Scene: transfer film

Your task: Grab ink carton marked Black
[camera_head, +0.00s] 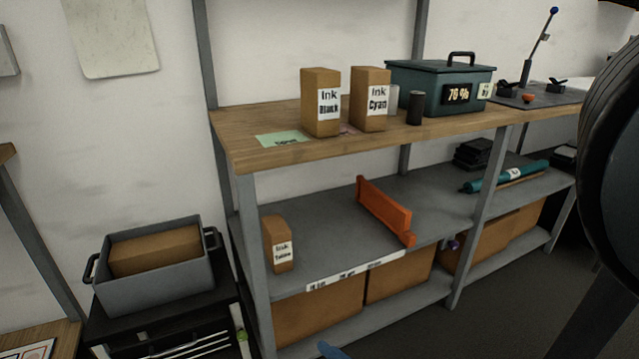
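The ink carton marked Black (322,115) is a brown box with a white label reading "Ink Black". It stands upright on the wooden top (270,155) of the shelf unit, near its left end. The ink carton marked Cyan (371,112) stands upright just to its right, with a narrow gap between them. A green card (280,140) lies flat at the Black carton's left. My gripper is not visible in this view.
A dark cylinder (415,108) and a teal box reading 76 % (440,88) stand right of the cartons. The lower shelf holds another ink carton (279,243) and an orange bar (385,210). A large dark rounded shape blocks the right edge.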

